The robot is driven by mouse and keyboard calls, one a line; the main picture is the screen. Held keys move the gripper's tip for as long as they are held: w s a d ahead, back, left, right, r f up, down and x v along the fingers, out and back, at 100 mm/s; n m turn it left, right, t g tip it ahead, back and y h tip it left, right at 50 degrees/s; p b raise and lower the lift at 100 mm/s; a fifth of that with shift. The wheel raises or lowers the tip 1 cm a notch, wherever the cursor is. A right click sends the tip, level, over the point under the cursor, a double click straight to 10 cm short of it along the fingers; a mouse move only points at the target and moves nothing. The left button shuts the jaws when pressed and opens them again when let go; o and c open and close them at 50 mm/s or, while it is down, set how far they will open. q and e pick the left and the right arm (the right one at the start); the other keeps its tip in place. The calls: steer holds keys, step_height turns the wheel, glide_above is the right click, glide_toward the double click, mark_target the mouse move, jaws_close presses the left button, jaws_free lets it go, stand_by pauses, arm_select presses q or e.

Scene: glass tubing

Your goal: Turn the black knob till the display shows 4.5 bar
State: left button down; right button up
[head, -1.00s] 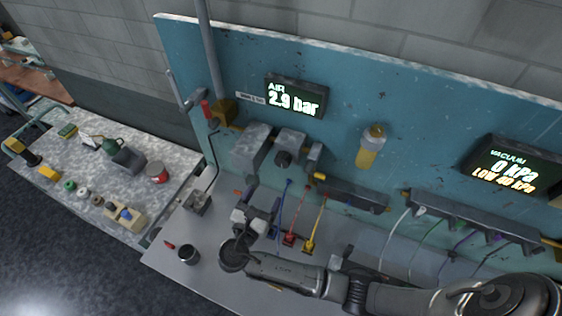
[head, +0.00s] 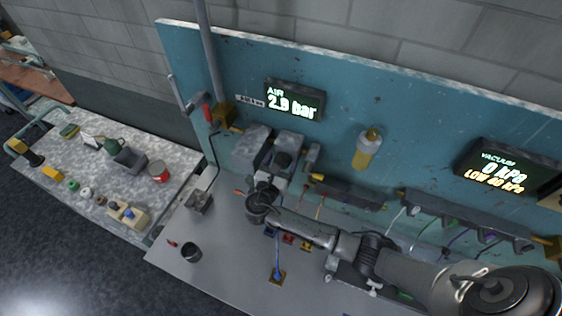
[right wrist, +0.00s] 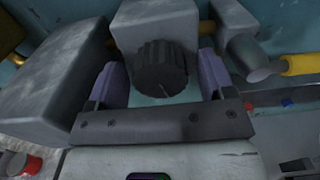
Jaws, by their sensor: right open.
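The black knob (head: 283,159) sits on the front of a grey regulator block (head: 291,142) on the teal panel. It also shows in the right wrist view (right wrist: 161,68), ribbed and facing me. The AIR display (head: 295,101) above reads 2.9 bar. My right gripper (head: 277,173) is at the knob. In the right wrist view its two purple-grey fingers (right wrist: 162,80) are apart, one on each side of the knob, with a gap visible at both sides. My left gripper is in neither view.
A larger grey box (head: 252,147) is left of the regulator, and a small valve (head: 312,157) with yellow pipe is right of it. A black cup (head: 191,253) stands on the bench.

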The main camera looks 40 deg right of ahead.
steer(key=shift+d, duration=0.1)
steer(key=c, duration=0.9)
steer(key=shift+c, duration=0.2)
